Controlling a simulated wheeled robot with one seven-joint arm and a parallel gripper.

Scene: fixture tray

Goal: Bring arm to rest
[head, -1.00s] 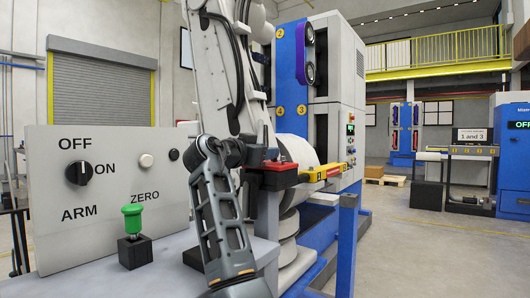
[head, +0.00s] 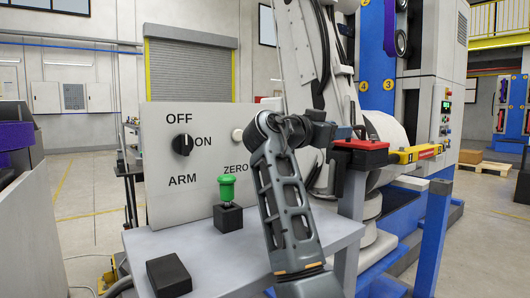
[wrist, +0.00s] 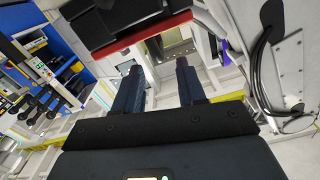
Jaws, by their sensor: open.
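My arm (head: 285,205) shows in the head view, rising from the bottom edge and bending to the right at a raised joint. It reaches toward a black-and-red block (head: 360,150) with a yellow bar (head: 415,154) beside it. I cannot make out my gripper's fingers in the head view. In the wrist view my gripper (wrist: 159,65) has its two dark fingers well apart, with nothing between them. A black-and-red piece (wrist: 130,25) lies across the top of that view, beyond the fingers.
A grey panel (head: 160,200) with a black knob (head: 182,145) stands left of my arm. A green button (head: 227,188) on a black base and a black block (head: 169,275) sit on the grey bench (head: 205,255). A blue post (head: 432,240) stands to the right.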

